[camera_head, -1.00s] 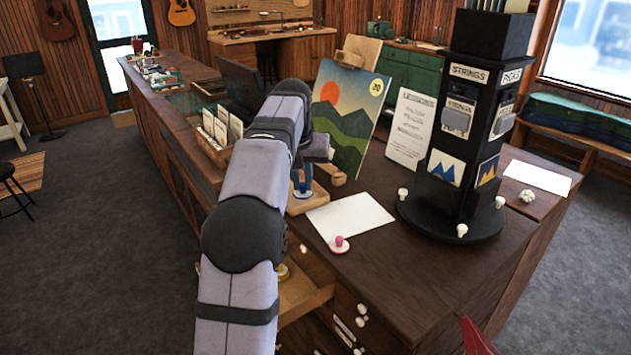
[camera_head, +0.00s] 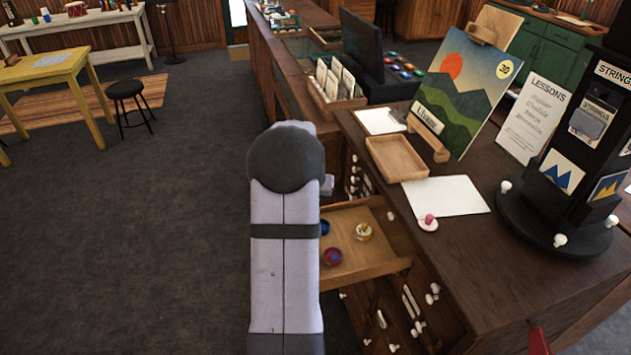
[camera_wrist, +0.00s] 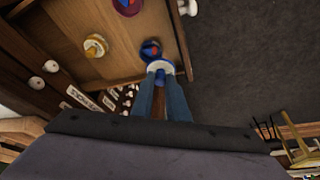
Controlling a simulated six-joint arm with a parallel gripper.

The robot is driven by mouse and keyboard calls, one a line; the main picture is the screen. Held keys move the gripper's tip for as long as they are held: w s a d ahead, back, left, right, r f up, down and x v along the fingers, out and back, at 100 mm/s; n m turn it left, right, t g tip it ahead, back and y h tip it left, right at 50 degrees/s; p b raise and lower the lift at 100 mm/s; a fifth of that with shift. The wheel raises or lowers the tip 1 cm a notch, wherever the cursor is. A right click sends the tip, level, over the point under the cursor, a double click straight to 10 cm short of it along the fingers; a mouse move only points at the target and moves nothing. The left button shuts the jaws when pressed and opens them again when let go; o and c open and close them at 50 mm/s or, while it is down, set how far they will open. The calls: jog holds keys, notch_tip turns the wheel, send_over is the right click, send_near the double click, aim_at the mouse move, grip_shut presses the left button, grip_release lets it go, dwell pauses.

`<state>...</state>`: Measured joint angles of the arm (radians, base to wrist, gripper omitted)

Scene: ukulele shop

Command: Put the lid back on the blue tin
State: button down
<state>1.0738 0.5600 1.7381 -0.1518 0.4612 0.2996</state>
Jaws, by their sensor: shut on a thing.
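My gripper (camera_wrist: 165,78) shows in the wrist view, its two fingers shut on a small white-edged piece with a blue knob, seemingly the lid (camera_wrist: 161,67). The lid is close to a round blue tin with red in it (camera_wrist: 152,48); I cannot tell whether they touch. The tin is in the open wooden drawer (camera_wrist: 120,68), near a side wall. In the head view, the blue tin (camera_head: 325,228) is partly hidden behind my arm, which also hides my fingers and the lid.
The drawer also holds a red-and-blue round tin (camera_head: 333,257) and a gold-and-white piece (camera_head: 363,232). An empty wooden tray (camera_head: 398,158), white paper (camera_head: 447,196) and a pink-topped piece (camera_head: 429,222) are on the counter. Open floor lies left of the drawer.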

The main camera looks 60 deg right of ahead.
jog(key=shift+s+d+f+m+g, duration=0.5)
jog(key=shift+f+m, duration=0.2)
jog(key=shift+m, duration=0.2)
jog(key=shift+s+d+f+m+g, duration=0.2)
jog(key=shift+d+m+g, duration=0.3)
jog(key=shift+m, duration=0.7)
jog(key=shift+w+d+r+m+g, duration=0.15)
jog(key=shift+d+m+g, duration=0.15)
jog(key=shift+m, duration=0.6)
jog(key=shift+w+d+f+m+g, duration=0.1)
jog(key=shift+d+m+g, duration=0.2)
jog(key=shift+m, duration=0.6)
jog(key=shift+w+d+r+m+g, duration=0.15)
jog(key=shift+d+m, duration=0.25)
jog(key=shift+m, duration=0.5)
jog(key=shift+f, duration=0.15)
jog(key=shift+f+b, duration=1.25)
jog(key=shift+f, duration=1.15)
jog(key=shift+f+b, duration=0.7)
jog(key=shift+b, duration=0.55)
